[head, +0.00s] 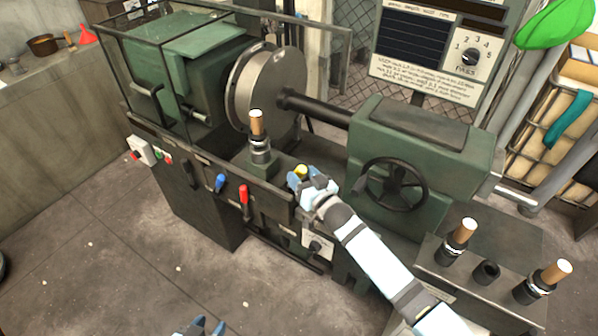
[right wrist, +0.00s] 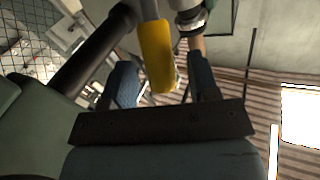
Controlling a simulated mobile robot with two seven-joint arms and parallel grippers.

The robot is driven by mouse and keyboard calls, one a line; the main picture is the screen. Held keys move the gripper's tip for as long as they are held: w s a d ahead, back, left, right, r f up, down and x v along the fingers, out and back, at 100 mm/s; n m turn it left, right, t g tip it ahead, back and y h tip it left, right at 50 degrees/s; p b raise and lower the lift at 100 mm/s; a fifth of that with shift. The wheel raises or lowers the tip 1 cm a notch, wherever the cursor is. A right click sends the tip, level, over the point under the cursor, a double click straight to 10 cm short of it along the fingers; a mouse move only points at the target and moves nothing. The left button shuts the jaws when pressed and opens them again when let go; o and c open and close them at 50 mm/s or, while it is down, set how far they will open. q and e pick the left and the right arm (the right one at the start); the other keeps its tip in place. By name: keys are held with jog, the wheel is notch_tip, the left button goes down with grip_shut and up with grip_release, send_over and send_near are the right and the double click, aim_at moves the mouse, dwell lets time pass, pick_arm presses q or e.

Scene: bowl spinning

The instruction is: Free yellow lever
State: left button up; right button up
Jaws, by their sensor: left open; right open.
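The yellow lever (head: 301,171) shows as a small yellow tip on the green lathe, just beyond my right gripper (head: 300,179). In the right wrist view, the yellow lever's handle (right wrist: 157,50) hangs between the two blue fingers of my right gripper (right wrist: 162,64). The fingers are open, with a gap visible on both sides of the handle. The lever's base is mostly cut off or hidden. My left gripper (head: 202,327) is open and empty at the bottom edge, over the floor and far from the lever.
A blue lever (head: 220,182) and a red lever (head: 244,194) stand on the lathe's front. A wooden-handled tool (head: 257,124) rises left of my right gripper. A black handwheel (head: 394,184) is close on the right. A tool holder (head: 466,272) stands front right. The left floor is clear.

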jog(key=shift+x, duration=1)
grip_shut()
jog(key=shift+w+a+r+p, duration=0.1)
jog(key=shift+a+r+p, duration=0.15)
jog(key=shift+p, duration=0.45)
jog(key=w+a+g+h+p, duration=0.1)
jog(key=p, duration=0.2)
jog(key=w+a+r+n+g+h+p, duration=0.1)
jog(key=g+p, duration=0.1)
jog(key=p, duration=0.1)
jog(key=shift+a+p, duration=0.3)
jog(key=shift+p, duration=0.1)
jog(key=shift+w+a+f+n+g+h+p, duration=0.2)
jog(key=shift+w+a+n+g+h+p, duration=0.1)
jog(key=shift+a+g+h+p, duration=0.2)
jog(key=shift+w+a+f+n+g+h+p, duration=0.25)
jog(key=shift+a+n+g+h+p, duration=0.05)
jog(key=shift+a+g+h+p, duration=0.2)
